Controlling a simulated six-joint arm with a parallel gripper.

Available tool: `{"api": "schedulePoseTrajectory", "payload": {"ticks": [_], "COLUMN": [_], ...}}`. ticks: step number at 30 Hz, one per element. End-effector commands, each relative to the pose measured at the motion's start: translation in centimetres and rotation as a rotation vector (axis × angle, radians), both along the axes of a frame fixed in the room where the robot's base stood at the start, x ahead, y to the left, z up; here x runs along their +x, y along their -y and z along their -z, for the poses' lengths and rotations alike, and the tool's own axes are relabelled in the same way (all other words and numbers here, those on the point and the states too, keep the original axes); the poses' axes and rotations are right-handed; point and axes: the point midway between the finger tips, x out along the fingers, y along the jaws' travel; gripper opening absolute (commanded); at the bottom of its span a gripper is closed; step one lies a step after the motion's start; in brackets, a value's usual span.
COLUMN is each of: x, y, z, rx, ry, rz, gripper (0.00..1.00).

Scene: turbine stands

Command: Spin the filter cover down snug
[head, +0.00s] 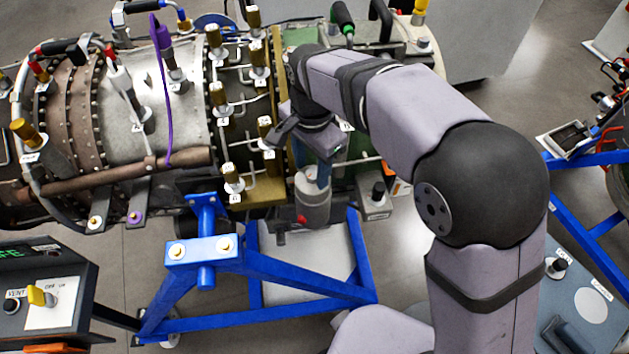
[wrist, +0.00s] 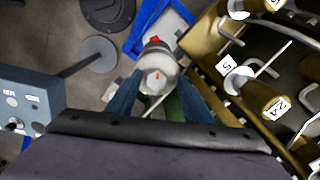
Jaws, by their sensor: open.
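The filter cover (head: 313,207) is a pale grey cylinder low on the near side of the engine, with a red spot on its side. In the wrist view the cover (wrist: 157,80) shows end-on, with a small orange mark on its face. My gripper (head: 318,178) is above it, pointing down. In the wrist view my gripper (wrist: 158,76) is open, with one blue finger on each side of the cover. I cannot tell whether either finger touches it. How tightly the cover is seated does not show.
The engine (head: 130,65) with brass fittings and pipes stands close to the left of my gripper. A blue stand frame (head: 300,280) is below. A panel box (head: 45,300) with a yellow switch is at lower left. Floor shows between the frame bars.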

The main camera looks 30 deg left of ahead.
Motion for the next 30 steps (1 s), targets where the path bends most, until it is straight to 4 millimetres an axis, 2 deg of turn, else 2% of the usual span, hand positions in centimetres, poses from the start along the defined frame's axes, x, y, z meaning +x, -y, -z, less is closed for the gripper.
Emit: {"api": "schedulePoseTrajectory", "payload": {"ticks": [1, 3, 4, 9, 17, 23, 30], "x": [-0.5, -0.6, -0.5, -0.5, -0.5, -0.5, -0.5], "y": [0.8, 0.8, 0.8, 0.8, 0.9, 0.9, 0.8], "z": [1.4, 1.4, 1.4, 1.4, 1.2, 0.3, -1.7], "rx": [-0.029, -0.03, -0.03, -0.032, -0.034, -0.034, -0.028], "ry": [-0.023, -0.024, -0.024, -0.025, -0.024, -0.023, -0.021], "rz": [0.0, 0.0, 0.0, 0.0, 0.0, 0.0, 0.0], "gripper": [0.52, 0.51, 0.54, 0.58, 0.57, 0.56, 0.58]}}
